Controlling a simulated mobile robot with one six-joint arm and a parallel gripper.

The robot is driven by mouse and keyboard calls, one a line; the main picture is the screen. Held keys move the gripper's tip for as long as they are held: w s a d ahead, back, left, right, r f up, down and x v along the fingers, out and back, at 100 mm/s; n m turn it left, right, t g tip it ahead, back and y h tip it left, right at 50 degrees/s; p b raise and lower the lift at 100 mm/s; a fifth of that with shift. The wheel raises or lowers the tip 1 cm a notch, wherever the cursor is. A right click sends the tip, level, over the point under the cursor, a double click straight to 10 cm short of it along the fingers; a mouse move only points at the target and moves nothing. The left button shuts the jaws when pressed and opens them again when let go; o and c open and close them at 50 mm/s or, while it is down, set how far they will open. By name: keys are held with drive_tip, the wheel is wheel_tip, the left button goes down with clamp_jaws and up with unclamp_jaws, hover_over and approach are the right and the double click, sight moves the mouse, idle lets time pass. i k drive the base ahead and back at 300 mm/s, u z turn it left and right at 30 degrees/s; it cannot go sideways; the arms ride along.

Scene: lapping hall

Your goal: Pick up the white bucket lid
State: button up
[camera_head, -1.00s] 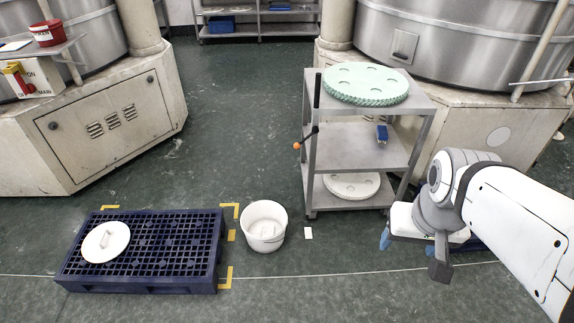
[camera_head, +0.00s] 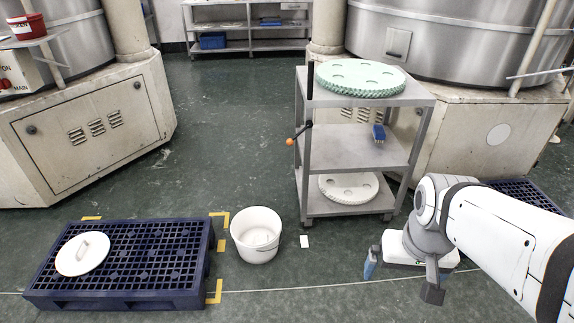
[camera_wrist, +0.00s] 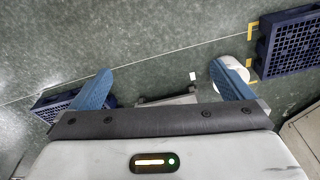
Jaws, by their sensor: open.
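The white bucket (camera_head: 257,236) stands upright and open on the floor, just right of the pallet. My gripper (camera_head: 400,276) is at the lower right of the head view, far to the right of the lid, with the bucket between them. In the wrist view my gripper (camera_wrist: 168,88) has its two blue fingers spread wide with nothing between them. The lid is not visible in the wrist view.
A grey steel trolley (camera_head: 352,147) with green and white discs stands behind my gripper. Machine bases (camera_head: 88,128) flank the aisle. Another dark blue pallet (camera_head: 530,193) shows at the right. The floor ahead of the bucket and pallet is mostly clear.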

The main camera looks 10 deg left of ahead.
sight(81, 254)
drive_tip(key=u, duration=0.25)
drive_tip(key=i, duration=0.6)
drive_tip(key=u, duration=1.65)
